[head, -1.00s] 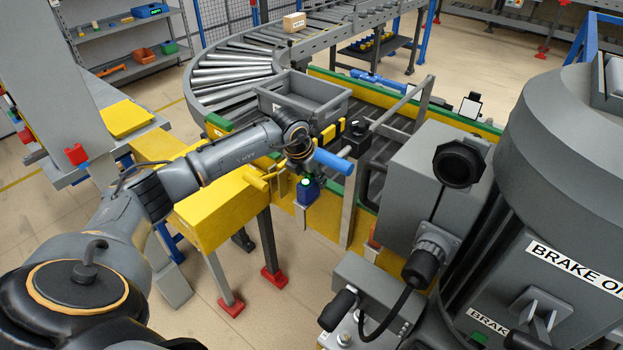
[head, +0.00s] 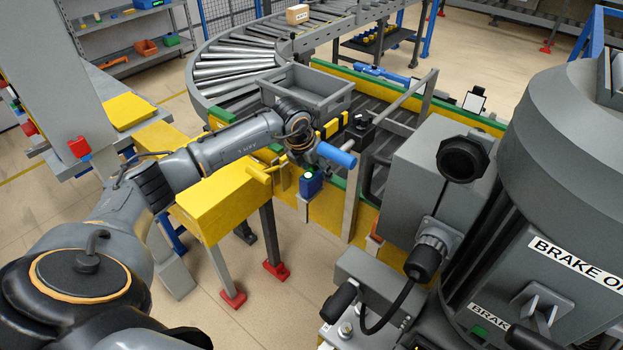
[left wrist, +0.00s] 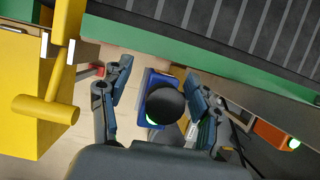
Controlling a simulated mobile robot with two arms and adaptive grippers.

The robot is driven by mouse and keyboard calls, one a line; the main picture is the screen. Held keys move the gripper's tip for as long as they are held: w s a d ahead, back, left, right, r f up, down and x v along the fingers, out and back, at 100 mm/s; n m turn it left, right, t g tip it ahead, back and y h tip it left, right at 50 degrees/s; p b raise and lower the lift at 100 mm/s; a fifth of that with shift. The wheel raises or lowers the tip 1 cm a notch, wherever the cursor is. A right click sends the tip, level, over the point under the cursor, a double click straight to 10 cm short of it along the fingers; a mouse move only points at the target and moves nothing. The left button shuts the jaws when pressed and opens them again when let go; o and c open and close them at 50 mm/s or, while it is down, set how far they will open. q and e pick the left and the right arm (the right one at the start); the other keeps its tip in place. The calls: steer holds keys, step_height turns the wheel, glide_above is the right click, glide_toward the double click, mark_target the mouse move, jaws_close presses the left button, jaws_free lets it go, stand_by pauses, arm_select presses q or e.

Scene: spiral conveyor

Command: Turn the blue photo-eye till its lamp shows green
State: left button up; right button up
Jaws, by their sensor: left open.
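The blue photo-eye (head: 311,187) sits at the yellow side rail of the conveyor, and its lamp (head: 308,175) glows green. In the left wrist view the blue photo-eye (left wrist: 151,84) lies between my fingers, with a round black part in front of it and a green glow at that part's lower edge. My left gripper (left wrist: 158,73) is open, one finger on each side of the photo-eye, with gaps visible. In the head view my left gripper (head: 306,158) is just above the photo-eye, its fingers partly hidden. My right gripper does not show.
A blue-ended bar (head: 335,155) and a yellow T-handle (head: 258,173) stand close to the gripper. A grey tray (head: 306,90) sits on the conveyor behind. An orange unit (left wrist: 272,137) with a green lamp is at the right. The large grey machine (head: 560,180) fills the right side.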

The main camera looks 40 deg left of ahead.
arm_select(q)
step_height(320, 180, up, 5)
steer(key=shift+f+p, duration=0.2)
steer(key=shift+p, duration=1)
steer(key=shift+r+p, duration=0.4)
steer(key=shift+r, duration=0.55)
